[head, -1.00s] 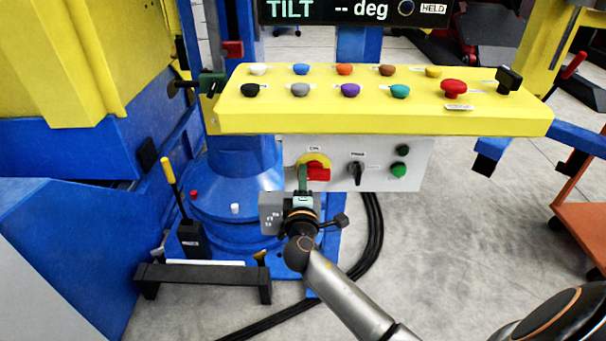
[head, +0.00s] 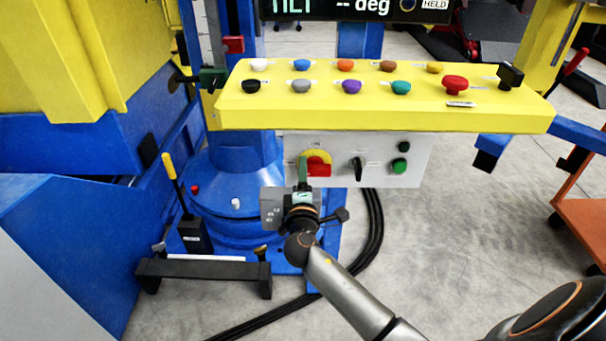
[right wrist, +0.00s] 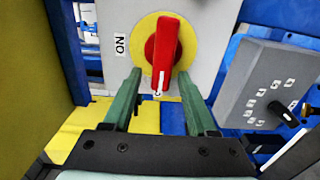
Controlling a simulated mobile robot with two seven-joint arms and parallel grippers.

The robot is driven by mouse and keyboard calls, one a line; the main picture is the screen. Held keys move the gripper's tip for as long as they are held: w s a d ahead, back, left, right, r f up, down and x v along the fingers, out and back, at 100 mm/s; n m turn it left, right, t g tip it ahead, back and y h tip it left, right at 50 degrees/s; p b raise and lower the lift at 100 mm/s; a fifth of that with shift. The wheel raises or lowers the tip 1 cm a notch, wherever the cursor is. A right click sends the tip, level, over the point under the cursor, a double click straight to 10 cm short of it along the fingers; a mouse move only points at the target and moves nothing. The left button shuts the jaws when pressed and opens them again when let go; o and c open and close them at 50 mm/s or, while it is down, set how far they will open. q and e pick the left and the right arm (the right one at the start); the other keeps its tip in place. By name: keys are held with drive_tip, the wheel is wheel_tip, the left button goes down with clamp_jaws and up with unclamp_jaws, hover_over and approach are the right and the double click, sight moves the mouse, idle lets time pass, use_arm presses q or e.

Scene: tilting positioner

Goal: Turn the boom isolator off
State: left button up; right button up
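The boom isolator is a red rotary handle (head: 319,169) on a yellow disc, at the left of the grey panel under the yellow console. In the right wrist view the red handle (right wrist: 164,48) stands upright in the picture, with an ON label (right wrist: 121,45) left of the yellow disc (right wrist: 187,55). In the head view the handle lies roughly level. My right gripper (right wrist: 160,78) is open, its green fingers on either side of the handle's lower end, with gaps visible. It also shows in the head view (head: 303,172), partly covering the disc. My left gripper is not in view.
A black selector (head: 357,168) and a green button (head: 399,165) sit right of the isolator. The yellow console (head: 380,118) with several coloured buttons overhangs the panel. A grey box (right wrist: 262,88) with a black knob stands close beside the gripper. Black cables (head: 375,235) hang below.

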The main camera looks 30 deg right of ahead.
drive_tip(key=v, duration=1.2)
drive_tip(key=shift+s+a, duration=0.2)
drive_tip(key=shift+f, duration=0.15)
